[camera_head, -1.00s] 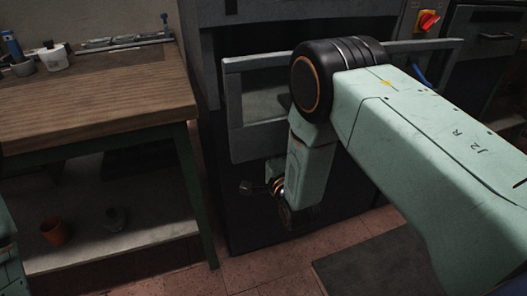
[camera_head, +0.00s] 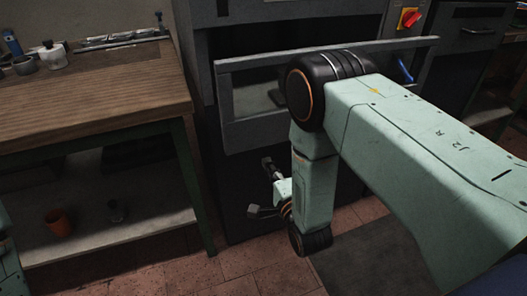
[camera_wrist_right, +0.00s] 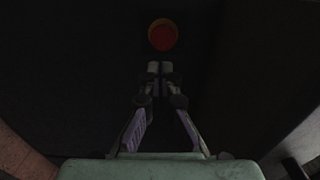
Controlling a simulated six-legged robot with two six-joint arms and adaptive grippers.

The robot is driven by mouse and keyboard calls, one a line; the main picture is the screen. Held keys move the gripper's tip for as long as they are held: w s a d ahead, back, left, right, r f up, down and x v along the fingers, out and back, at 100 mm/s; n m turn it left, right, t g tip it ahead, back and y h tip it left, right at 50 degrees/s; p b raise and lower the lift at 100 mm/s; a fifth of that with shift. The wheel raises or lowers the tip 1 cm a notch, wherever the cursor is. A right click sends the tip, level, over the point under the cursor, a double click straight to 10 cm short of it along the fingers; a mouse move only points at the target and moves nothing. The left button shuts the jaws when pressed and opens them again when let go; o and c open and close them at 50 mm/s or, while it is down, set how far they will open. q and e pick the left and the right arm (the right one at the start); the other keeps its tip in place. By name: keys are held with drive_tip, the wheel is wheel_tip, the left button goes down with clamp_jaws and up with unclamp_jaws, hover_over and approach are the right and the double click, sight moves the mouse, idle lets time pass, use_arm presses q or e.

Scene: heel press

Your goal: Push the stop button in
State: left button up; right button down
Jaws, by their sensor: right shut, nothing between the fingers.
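The stop button (camera_wrist_right: 162,36) is a round red cap with a dull yellow rim on a dark face, near the top of the right wrist view. I cannot make it out in the head view. My right gripper (camera_wrist_right: 160,68) is shut and empty. Its fingertips lie just below the button in that view; a dark gap shows between them and the cap. In the head view the right gripper (camera_head: 267,163) is small and dark, in front of the dark lower front of the machine. My left gripper is out of view.
A grey frame (camera_head: 235,134) with a long bar crosses the machine front above my right gripper. A red switch on a yellow plate (camera_head: 408,18) is at upper right. A wooden bench (camera_head: 90,95) stands left, with an orange pot (camera_head: 58,222) on its lower shelf.

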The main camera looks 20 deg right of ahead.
drive_tip(key=s, duration=0.3)
drive_tip(key=shift+p, duration=0.3)
drive_tip(key=shift+w, duration=0.1)
drive_tip(key=shift+r, duration=0.15)
